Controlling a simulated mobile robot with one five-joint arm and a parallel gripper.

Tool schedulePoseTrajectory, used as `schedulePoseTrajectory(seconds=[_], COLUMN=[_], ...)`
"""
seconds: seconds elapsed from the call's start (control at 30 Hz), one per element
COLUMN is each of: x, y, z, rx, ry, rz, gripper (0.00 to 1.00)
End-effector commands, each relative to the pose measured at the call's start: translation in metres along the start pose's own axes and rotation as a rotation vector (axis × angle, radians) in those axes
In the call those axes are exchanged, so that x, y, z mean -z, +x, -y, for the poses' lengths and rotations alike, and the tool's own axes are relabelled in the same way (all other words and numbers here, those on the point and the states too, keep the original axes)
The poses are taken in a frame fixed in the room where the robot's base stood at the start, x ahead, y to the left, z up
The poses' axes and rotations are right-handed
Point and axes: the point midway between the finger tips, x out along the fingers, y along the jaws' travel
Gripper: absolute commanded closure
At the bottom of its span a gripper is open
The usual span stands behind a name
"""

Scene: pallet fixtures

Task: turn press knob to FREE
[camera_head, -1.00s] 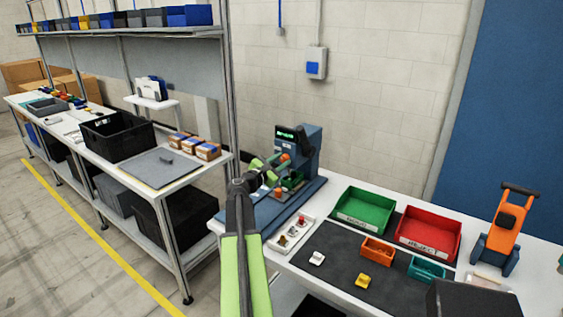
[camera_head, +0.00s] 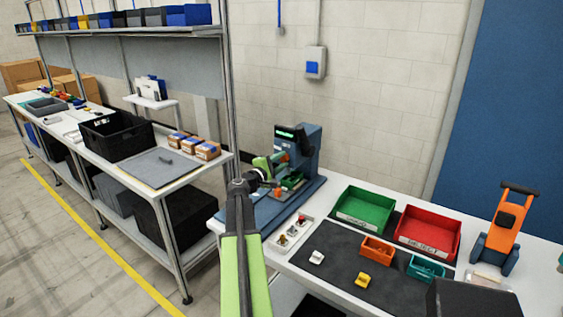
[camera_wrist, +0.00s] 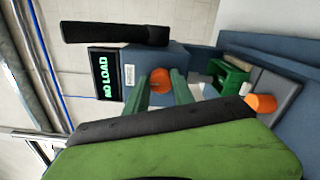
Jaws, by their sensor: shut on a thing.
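The blue-grey press (camera_head: 308,150) stands on the left end of the white bench. Its display (camera_wrist: 103,73) reads "NO LOAD" in the wrist view. An orange knob (camera_wrist: 161,77) is on the press face, between the tips of my gripper's two green fingers (camera_wrist: 162,88). My gripper is shut on this knob, and the fingers hide part of its sides. In the head view my gripper (camera_head: 279,160) is at the front of the press. The knob's marking cannot be read.
A second orange part (camera_wrist: 261,103) and a green fixture (camera_wrist: 230,78) are beside the knob. A black lever (camera_wrist: 115,28) sticks out above. A green bin (camera_head: 365,208) and a red bin (camera_head: 428,232) stand right of the press.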

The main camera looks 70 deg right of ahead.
Motion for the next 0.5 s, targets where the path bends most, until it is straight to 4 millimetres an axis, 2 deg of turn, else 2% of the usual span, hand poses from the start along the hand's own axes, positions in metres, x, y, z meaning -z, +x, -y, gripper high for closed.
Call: schedulePoseTrajectory(seconds=[0.5], x=[-0.001], y=[-0.0005], z=[0.0021], rx=[0.004], ry=[0.072], rz=[0.002], gripper=[1.0])
